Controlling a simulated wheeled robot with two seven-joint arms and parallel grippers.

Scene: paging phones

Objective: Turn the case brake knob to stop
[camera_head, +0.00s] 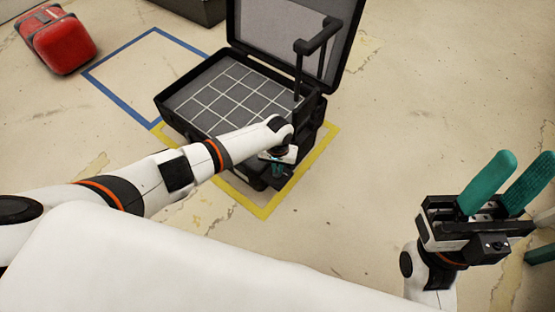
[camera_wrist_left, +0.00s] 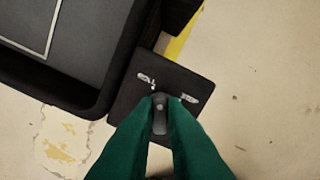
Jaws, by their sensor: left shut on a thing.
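The black case (camera_head: 190,128) stands open inside a yellow floor outline, with its lid (camera_head: 290,35) up. In the left wrist view, the brake knob (camera_wrist_left: 160,118) is a small dark grip on a square black plate (camera_wrist_left: 125,98) beside the case body. Two white marks show on the plate, one at each side of the knob; they are too small to read. My left gripper (camera_head: 277,170) is at the case's front right corner. Its green fingers (camera_wrist_left: 161,98) are shut on the knob, one at each side. My right gripper (camera_head: 505,185) is open and empty at the right, far from the case.
A black pull handle (camera_head: 318,38) rises at the case's right side, near my left arm. A red suitcase (camera_head: 58,40) lies at the upper left. A blue floor outline (camera_head: 110,95) is left of the case. The floor between case and right gripper is clear.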

